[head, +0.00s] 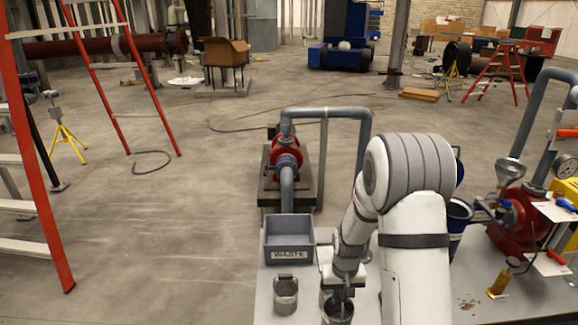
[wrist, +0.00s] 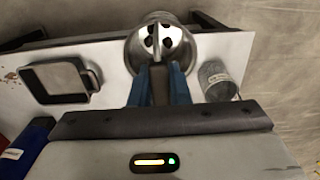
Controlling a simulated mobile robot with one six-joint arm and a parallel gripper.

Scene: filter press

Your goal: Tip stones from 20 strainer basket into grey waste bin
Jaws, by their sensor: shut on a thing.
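My gripper (head: 345,291) is low at the near edge of the table, pointing down. It also shows in the wrist view (wrist: 159,82), with blue fingers shut on a round metal strainer basket (wrist: 180,50). Dark stones (wrist: 160,38) lie inside it, and a bar crosses its mouth. The basket looks upright; its number cannot be read, and whether it touches the table cannot be told. In the head view the basket (head: 338,313) is partly hidden by the gripper. The grey waste bin (head: 289,253), labelled WASTE, stands farther back and left of the gripper; no stones show in it.
A second metal basket (head: 285,296) stands left of the gripper, in front of the bin; it also shows in the wrist view (wrist: 217,80). A square metal tray with a handle (wrist: 58,83) lies on the other side. A red pump (head: 286,153) and pipes stand behind the bin.

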